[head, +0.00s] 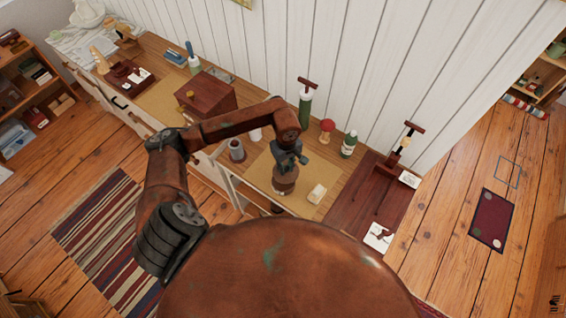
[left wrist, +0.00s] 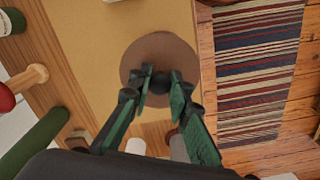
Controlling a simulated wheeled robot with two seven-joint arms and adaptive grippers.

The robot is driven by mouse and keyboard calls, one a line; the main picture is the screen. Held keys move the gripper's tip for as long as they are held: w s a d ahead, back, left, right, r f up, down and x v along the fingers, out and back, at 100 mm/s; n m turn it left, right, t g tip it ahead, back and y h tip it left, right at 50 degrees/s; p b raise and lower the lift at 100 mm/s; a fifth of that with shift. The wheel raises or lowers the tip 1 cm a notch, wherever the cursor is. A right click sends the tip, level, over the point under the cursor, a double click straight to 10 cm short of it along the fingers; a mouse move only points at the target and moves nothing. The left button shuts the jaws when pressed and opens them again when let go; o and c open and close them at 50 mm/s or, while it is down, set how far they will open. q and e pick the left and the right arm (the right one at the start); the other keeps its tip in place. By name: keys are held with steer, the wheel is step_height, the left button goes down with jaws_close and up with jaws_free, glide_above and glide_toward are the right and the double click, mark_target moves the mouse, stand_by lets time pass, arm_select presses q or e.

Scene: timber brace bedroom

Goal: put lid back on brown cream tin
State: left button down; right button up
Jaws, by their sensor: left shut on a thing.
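My left gripper (head: 287,160) reaches down over the sideboard, and its two fingers (left wrist: 158,85) are closed on a dark round knob in the left wrist view. The knob belongs to a round brown lid (left wrist: 150,53) below the fingertips. In the head view the brown cream tin (head: 284,187) is directly under the gripper, standing on a tan mat. The lid hides the tin from above in the left wrist view. I cannot tell whether the lid touches the rim or is slightly above it. My right gripper is out of view.
The tan mat (head: 262,172) lies on the wooden sideboard. A cream block (head: 317,193) is close right of the tin, and a grey cup (head: 237,150) is to the left. A green bottle (head: 304,110), red mushroom-shaped item (head: 326,130) and labelled bottle (head: 349,145) stand behind.

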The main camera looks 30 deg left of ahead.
arm_select(q)
steer(key=shift+a+f+n, duration=0.4)
steer(key=shift+f+n, duration=0.05)
steer(key=shift+n, duration=0.15)
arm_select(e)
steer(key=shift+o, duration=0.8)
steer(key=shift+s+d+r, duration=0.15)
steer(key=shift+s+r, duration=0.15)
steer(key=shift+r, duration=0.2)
arm_select(q)
steer(key=shift+a+f, duration=0.1)
steer(key=shift+f, duration=0.2)
steer(key=shift+s+f, duration=0.1)
steer(key=shift+f, duration=0.55)
steer(key=shift+f+b, duration=0.3)
steer(key=shift+f, duration=0.1)
steer(key=shift+f+b, duration=0.3)
steer(key=shift+f, duration=0.45)
step_height(320, 180, down, 3)
steer(key=shift+r+b, duration=0.15)
steer(key=shift+b, duration=0.95)
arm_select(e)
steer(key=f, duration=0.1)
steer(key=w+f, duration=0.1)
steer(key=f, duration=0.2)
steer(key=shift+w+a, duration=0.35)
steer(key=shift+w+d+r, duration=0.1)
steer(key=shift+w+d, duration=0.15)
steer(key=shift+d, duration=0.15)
